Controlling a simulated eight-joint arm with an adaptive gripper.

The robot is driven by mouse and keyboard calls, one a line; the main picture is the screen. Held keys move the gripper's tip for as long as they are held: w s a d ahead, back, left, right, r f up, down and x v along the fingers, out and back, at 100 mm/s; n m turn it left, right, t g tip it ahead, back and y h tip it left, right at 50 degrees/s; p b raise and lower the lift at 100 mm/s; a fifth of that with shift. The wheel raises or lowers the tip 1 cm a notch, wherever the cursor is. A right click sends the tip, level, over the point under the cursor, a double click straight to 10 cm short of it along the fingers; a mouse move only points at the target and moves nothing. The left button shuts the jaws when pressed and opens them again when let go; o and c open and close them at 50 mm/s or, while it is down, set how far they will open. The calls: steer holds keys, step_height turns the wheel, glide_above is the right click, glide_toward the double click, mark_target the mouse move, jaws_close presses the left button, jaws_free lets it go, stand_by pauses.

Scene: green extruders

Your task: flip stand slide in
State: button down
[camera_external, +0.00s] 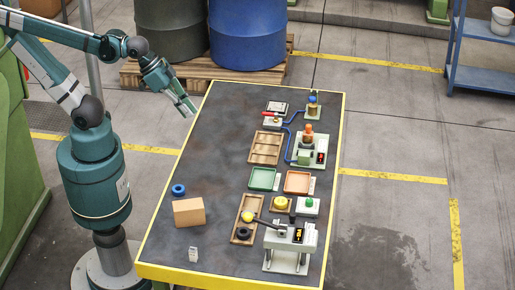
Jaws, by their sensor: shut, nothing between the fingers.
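My gripper (190,111) is shut and empty, pointing down near the table's far left edge. It is apart from every object on the dark table (200,150). A tan block (188,213) stands on the front left of the table. A blue ring (178,190) lies just behind it. A small pale grey piece (193,254) stands near the front edge. Which of these the task means by the thing to flip, stand or slide, I cannot tell. A wooden tray (236,235) on the right holds a black ring (243,233).
A lever press (290,240) stands front right. Behind it are a yellow button (281,203), a green button (309,203), a green tray (254,187), an orange tray (296,190), a divided wooden tray (265,140) and a machine (308,150) with blue tubing. The table's left middle is clear.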

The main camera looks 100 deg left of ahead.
steer(key=w+d+f+n+g+h+b, duration=0.1)
steer(key=w+d+f+n+g+h, duration=0.15)
steer(key=w+n, duration=0.65)
steer(key=w+d+f+n+g+h+b, duration=0.1)
steer(key=w+d+f+n+h, duration=0.2)
steer(key=w, duration=1.2)
steer(key=w+d+f+n+g+h, duration=0.1)
steer(key=w+f+n+h, duration=0.2)
steer(key=w+f+n, duration=0.5)
steer(key=shift+w+f+b, duration=0.3)
steer(key=shift+w+f, duration=2.5)
steer(key=shift+w, duration=0.45)
steer(key=shift+d, duration=0.1)
steer(key=shift+d+f, duration=0.1)
steer(key=shift+b+x, duration=0.95)
steer(key=shift+x, duration=3.9)
